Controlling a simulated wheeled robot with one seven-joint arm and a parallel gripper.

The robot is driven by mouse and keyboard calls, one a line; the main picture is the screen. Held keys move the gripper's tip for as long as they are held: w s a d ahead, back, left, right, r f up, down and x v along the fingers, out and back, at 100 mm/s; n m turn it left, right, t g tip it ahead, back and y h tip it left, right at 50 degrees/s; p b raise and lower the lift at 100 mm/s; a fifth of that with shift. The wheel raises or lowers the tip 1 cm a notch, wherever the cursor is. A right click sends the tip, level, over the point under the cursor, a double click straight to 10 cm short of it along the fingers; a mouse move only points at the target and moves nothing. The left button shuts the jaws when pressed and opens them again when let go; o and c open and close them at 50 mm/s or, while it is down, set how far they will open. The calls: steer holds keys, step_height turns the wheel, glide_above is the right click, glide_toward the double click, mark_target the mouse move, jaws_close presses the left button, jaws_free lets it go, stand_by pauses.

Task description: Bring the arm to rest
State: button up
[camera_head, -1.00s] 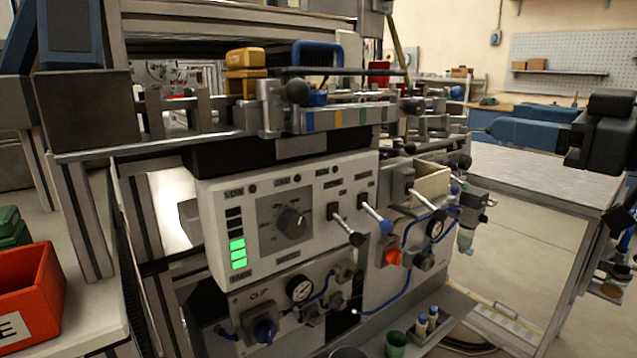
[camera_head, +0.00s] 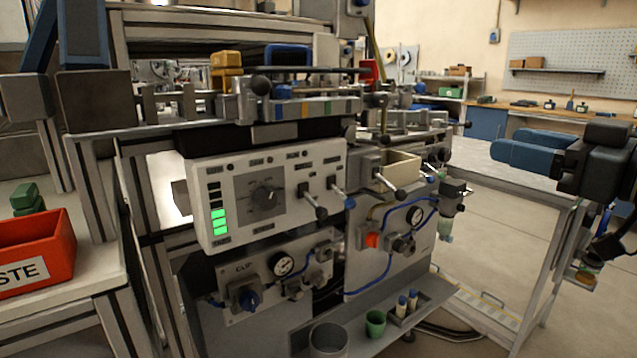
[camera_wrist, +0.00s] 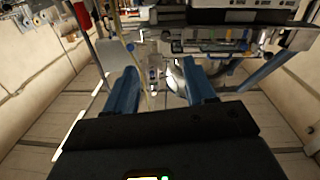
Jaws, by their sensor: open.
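My gripper (camera_head: 503,149) is at the right in the head view, in front of the light metal table, with its two blue fingers pointing left from a black wrist. In the wrist view the same two blue fingers (camera_wrist: 160,78) stand apart with nothing between them. The gripper is open and empty, clear of the machine (camera_head: 275,195) at the centre. The rest of my arm is mostly out of view at the right edge.
A red bin (camera_head: 38,262) stands on the left bench. A metal cup (camera_head: 328,340) and a green cup (camera_head: 375,323) are at the machine's front tray. The metal table (camera_head: 470,150) is behind the gripper. Open floor (camera_head: 590,325) lies at the lower right.

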steer(key=s+a+f+m+t+h, duration=0.1)
steer(key=s+f+m+h, duration=0.2)
steer(key=f, duration=0.6)
steer(key=s+a+f+m+t+h, duration=0.15)
steer(key=f+m, duration=0.25)
steer(key=f, duration=0.6)
steer(key=s+f+m+g+h, duration=0.25)
steer(key=s+f+h, duration=0.25)
steer(key=s+f, duration=0.85)
steer(key=s+a+r+n, duration=0.1)
steer(key=s+a+r, duration=0.1)
steer(key=s, duration=2.3)
step_height(320, 180, up, 14)
steer(key=p, duration=1.4)
steer(key=shift+s+r, duration=0.15)
steer(key=shift+r, duration=0.05)
steer(key=shift+a, duration=0.1)
